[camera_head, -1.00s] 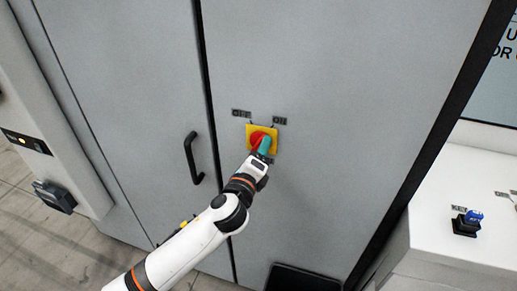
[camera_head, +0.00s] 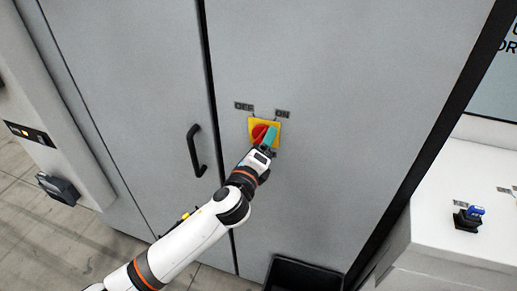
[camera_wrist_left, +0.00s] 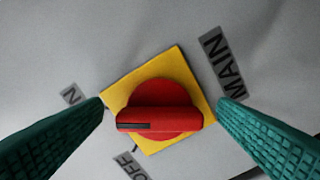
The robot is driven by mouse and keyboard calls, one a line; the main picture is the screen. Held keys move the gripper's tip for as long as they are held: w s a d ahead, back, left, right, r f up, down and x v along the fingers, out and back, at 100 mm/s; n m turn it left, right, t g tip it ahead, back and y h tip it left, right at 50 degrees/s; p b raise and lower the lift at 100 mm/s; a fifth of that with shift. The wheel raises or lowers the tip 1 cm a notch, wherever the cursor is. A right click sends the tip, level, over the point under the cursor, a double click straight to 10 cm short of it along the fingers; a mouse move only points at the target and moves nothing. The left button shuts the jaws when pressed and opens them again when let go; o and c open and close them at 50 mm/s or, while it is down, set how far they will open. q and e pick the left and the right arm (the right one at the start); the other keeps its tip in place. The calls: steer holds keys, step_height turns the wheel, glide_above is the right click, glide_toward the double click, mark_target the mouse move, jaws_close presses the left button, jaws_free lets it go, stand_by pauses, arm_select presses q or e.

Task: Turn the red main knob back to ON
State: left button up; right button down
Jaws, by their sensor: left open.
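The red main knob (camera_head: 259,132) sits on a square yellow plate (camera_head: 252,124) on the grey cabinet door. OFF and ON labels are above it. In the left wrist view, the red knob (camera_wrist_left: 165,108) has a bar handle with a dark mark at its left end, pointing between the ON label (camera_wrist_left: 70,94) and the OFF label (camera_wrist_left: 130,166). My left gripper (camera_head: 268,140) is at the knob. Its teal fingers, in the wrist view (camera_wrist_left: 162,104), are open on either side of the knob, with no clear contact. My right gripper is out of view.
A black door handle (camera_head: 195,150) stands out left of the knob, near the door seam. A white console (camera_head: 440,225) with a blue key switch (camera_head: 468,218) is at the right. A dark box (camera_head: 300,275) is low under the knob.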

arm_select(q)
steer(key=b+v, duration=0.3)
steer(key=v, duration=0.9)
